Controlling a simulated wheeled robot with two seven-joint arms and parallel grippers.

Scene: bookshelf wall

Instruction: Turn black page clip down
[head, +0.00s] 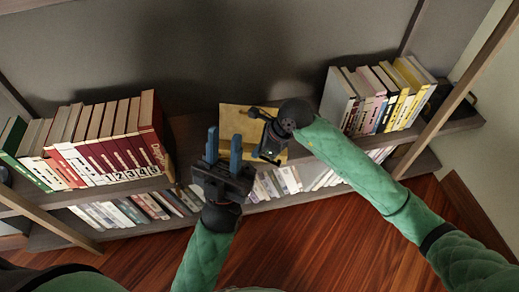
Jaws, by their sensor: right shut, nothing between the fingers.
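A tan, board-like panel (236,119) stands at the middle of the shelf, between the book rows. A small black piece (253,113) shows in front of it, beside my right gripper. It may be the black page clip, but I cannot tell it surely from gripper parts. My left gripper (224,143) is open and empty, its two blue fingers pointing up in front of the panel's left part. My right gripper (268,150) is shut with nothing in it, over the panel's right part. Its wrist and body hide that part, and its fingertips are hard to make out.
Red numbered books (110,145) stand on the shelf at left. White, black and yellow books (385,98) stand at right. A lower shelf holds more books (275,184). Slanted wooden posts (455,88) frame the unit. The wooden floor (320,235) in front is clear.

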